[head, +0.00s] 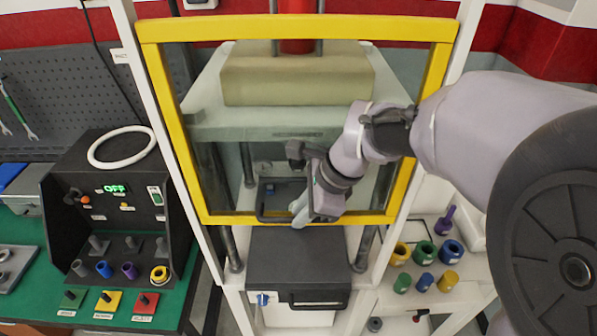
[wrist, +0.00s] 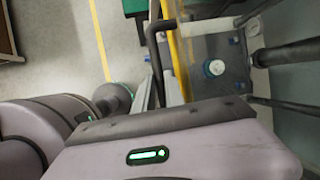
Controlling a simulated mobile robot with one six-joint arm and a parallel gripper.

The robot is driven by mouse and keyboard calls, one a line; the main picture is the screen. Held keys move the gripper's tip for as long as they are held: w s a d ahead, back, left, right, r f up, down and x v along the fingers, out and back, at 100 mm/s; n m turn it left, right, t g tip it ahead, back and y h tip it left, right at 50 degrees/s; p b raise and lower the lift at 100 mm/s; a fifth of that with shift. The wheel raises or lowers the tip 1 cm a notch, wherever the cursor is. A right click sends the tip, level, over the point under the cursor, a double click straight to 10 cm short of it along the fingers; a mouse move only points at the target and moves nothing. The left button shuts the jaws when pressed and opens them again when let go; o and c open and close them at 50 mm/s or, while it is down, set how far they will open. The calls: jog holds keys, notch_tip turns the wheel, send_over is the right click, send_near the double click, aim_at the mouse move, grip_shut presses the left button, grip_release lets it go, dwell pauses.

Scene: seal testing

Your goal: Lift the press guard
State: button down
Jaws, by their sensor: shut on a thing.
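The press guard (head: 430,110) is a clear panel in a yellow frame across the front of the white press. In the head view its lower bar runs just above a dark grey box. The guard's black handle (head: 262,203) sits at its lower middle. My gripper (head: 300,208) is at the handle's right part and shut on it; the arm hides some of the handle. In the wrist view the yellow guard edge (wrist: 176,65) and the dark handle tube (wrist: 153,45) show beyond my gripper body. The fingertips' contact is mostly hidden there.
Behind the guard are a pale platen (head: 220,125) and a beige block (head: 300,80). The dark grey box (head: 270,262) stands below. A control console (head: 70,180) is at left. Coloured rings and plugs (head: 424,250) lie on the right-hand shelf.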

jog(key=shift+r+p, duration=0.4)
jog(key=shift+r, duration=0.55)
jog(key=c, duration=1.4)
grip_release()
jog(key=p+v, duration=0.3)
jog(key=v, duration=1.4)
jog(key=shift+d, duration=0.2)
jog(key=shift+r, duration=0.1)
jog(key=s+f+n+t+b, duration=0.1)
jog(key=s+f+n+b, duration=0.3)
jog(key=f+b, duration=0.4)
jog(key=s+f+n+t+h+b, duration=0.1)
jog(key=s+f+n+b, duration=0.4)
jog(key=f+b, duration=0.4)
jog(key=s+f+n+t+h+b, duration=0.1)
jog(key=s+f+n+b, duration=0.3)
jog(key=f+b, duration=0.4)
notch_tip(320, 180, down, 8)
jog(key=shift+s+d+r+t, duration=0.1)
jog(key=shift+s+d+t, duration=0.2)
jog(key=shift+s+d, duration=0.15)
